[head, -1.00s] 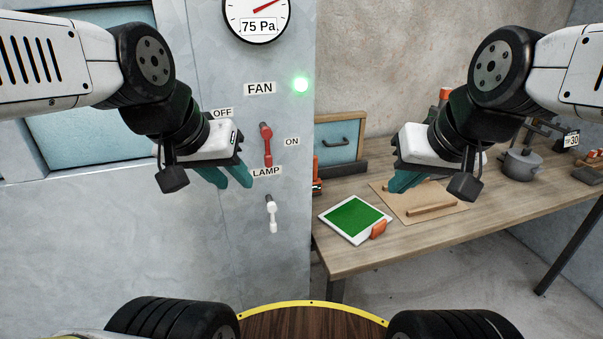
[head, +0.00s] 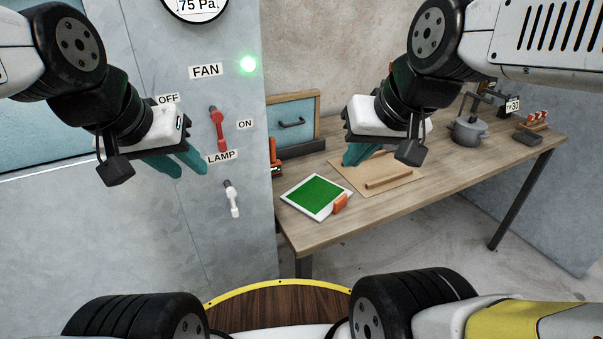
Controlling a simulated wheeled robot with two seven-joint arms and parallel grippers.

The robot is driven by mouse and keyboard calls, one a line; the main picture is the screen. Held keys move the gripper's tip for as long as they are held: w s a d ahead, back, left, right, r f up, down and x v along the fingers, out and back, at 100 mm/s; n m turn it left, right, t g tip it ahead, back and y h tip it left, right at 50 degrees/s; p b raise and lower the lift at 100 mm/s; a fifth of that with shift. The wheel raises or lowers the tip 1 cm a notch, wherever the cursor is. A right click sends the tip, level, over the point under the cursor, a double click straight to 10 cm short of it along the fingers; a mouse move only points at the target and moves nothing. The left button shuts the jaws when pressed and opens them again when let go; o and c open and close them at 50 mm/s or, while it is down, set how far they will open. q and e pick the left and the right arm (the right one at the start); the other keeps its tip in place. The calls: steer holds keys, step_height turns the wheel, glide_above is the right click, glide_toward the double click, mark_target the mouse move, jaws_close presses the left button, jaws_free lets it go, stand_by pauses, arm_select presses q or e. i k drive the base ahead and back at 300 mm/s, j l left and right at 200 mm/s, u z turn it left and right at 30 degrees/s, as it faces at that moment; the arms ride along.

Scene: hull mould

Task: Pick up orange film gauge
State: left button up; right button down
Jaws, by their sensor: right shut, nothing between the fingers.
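A small orange piece (head: 340,204), which looks like the orange film gauge, is at the front right edge of a white-framed green panel (head: 318,197) on the wooden bench. My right gripper (head: 349,160) is shut and empty, above and behind the orange piece in the picture, clear of it. My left gripper (head: 193,172) is in front of the grey wall panel, away from the bench; its teal fingers show, but their gap is hard to judge.
Red (head: 217,125) and white (head: 232,200) levers stick out of the wall panel.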

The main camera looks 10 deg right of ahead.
mark_target(276, 166)
steer(key=i+l, duration=0.1)
steer(key=l, duration=0.25)
steer(key=i+l, duration=0.1)
steer(key=l, duration=0.25)
steer(key=i+l+u, duration=0.1)
steer(key=l, duration=0.2)
steer(key=i+l, duration=0.1)
steer(key=l, duration=0.25)
steer(key=i+l+u, duration=0.1)
steer(key=i+l, duration=0.15)
